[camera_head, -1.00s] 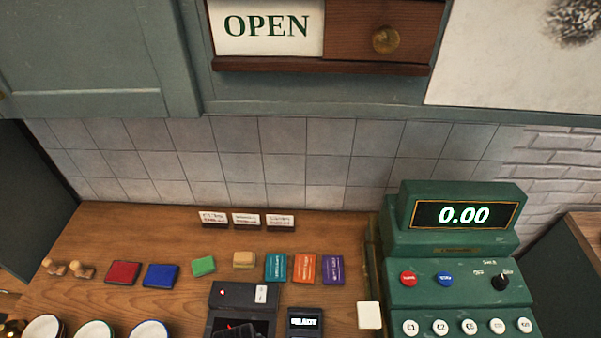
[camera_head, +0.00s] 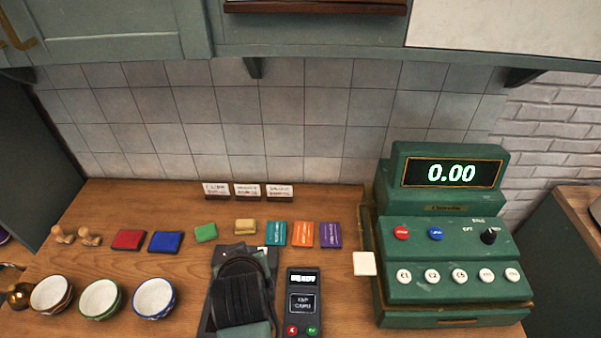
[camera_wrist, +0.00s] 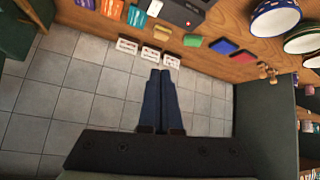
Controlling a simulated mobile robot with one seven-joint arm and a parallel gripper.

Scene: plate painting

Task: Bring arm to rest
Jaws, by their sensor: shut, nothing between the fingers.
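My gripper (camera_wrist: 161,74) shows in the wrist view with its two dark blue fingers together and nothing between them. The wrist picture is upside down, with the counter at the top and the tiled wall behind the fingers. The fingers appear clear of every object. In the head view a dark ribbed shape (camera_head: 240,299), which may be part of my arm, covers much of a black device at the front middle of the counter. The fingertips cannot be made out there.
A green cash register (camera_head: 455,260) reading 0.00 stands at the right. Three bowls (camera_head: 100,299) stand front left. A card terminal (camera_head: 303,302) stands beside the dark shape. Colored blocks (camera_head: 165,242), stamps (camera_head: 76,236) and three small cards (camera_head: 247,190) line the back.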

